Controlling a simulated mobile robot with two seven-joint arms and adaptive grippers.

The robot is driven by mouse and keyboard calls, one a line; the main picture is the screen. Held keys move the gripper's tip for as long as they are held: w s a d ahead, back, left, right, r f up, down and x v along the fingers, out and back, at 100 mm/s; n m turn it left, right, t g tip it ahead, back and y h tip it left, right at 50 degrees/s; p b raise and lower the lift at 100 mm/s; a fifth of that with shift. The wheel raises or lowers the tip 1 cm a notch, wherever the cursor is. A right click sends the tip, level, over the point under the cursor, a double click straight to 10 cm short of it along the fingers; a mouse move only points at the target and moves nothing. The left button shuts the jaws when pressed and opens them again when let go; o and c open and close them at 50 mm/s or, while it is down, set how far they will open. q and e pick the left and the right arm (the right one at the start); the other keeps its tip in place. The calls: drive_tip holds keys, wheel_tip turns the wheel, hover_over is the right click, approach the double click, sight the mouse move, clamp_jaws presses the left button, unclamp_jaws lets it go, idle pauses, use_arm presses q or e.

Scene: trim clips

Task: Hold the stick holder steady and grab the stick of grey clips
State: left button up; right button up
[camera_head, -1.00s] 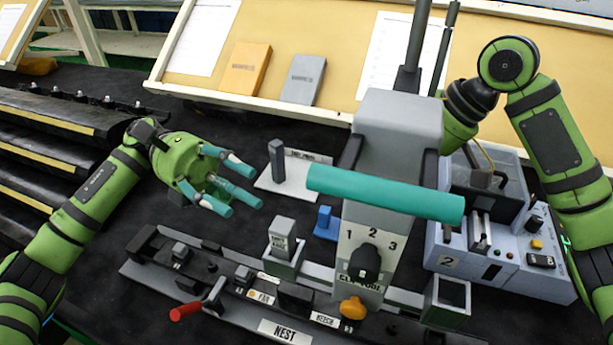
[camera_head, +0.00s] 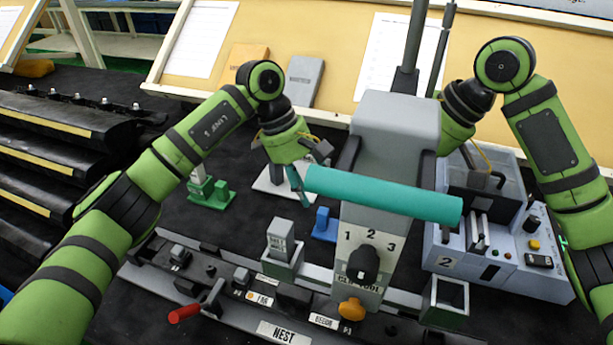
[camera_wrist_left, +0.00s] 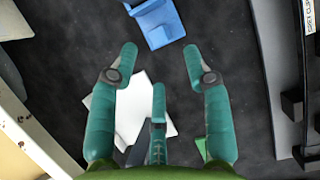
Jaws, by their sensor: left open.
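My left gripper (camera_head: 298,186) points down beside the left end of a teal bar, above a white plate (camera_head: 268,184). In the left wrist view its teal fingers (camera_wrist_left: 160,60) are spread, with nothing held. The white plate (camera_wrist_left: 130,108) lies below and between them, and part of it is hidden by the fingers. The grey upright stick on this plate is mostly hidden in the head view by my wrist. I cannot tell whether any finger touches it. My right arm reaches behind the grey machine, and its gripper is hidden.
A teal bar (camera_head: 385,195) crosses in front of the grey machine (camera_head: 398,125). A blue holder (camera_head: 325,224), a green holder (camera_head: 209,190) and a grey block (camera_head: 281,238) stand nearby. A rail fixture with a red handle (camera_head: 185,313) lies in front. A blue-grey device (camera_head: 510,240) stands right.

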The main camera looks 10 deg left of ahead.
sight(320, 210)
use_arm(q)
drive_tip(key=x, duration=0.6)
clamp_jaws()
idle(0.7)
